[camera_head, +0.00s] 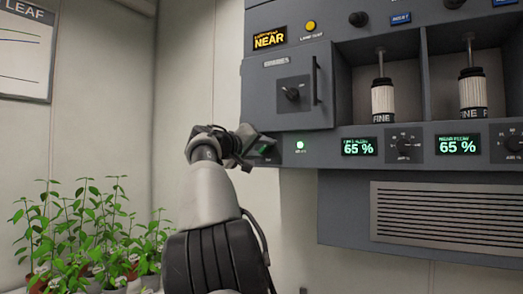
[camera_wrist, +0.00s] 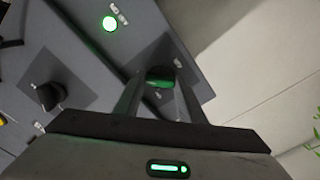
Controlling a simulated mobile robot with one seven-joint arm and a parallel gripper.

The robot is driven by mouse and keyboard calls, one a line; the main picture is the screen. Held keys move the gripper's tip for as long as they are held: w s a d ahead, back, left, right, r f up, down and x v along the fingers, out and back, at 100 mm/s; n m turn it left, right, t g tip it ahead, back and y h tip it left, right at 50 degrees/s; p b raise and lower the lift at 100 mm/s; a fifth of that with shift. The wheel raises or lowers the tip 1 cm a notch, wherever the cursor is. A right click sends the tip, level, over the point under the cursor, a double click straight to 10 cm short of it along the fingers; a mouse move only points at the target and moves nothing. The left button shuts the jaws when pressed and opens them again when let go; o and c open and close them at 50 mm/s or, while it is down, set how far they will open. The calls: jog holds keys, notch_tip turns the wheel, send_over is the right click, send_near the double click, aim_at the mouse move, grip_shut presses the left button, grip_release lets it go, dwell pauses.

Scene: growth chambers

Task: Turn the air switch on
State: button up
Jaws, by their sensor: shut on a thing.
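My gripper (camera_head: 258,144) is at the lower left corner of the grey control panel. The switch sits on a dark plate on the panel.
A small door (camera_head: 290,92) with a dark knob and handle is just above. To the right are 65 % displays (camera_head: 359,147), dials (camera_head: 404,146) and two plungers (camera_head: 383,98) in recesses. Potted plants (camera_head: 90,235) stand at the lower left.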

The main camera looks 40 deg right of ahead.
jog(key=o, duration=1)
jog(key=shift+o, duration=0.2)
jog(key=b+v, duration=0.4)
jog(key=v, duration=1.3)
jog(key=shift+a, duration=0.2)
jog(key=shift+s, duration=0.15)
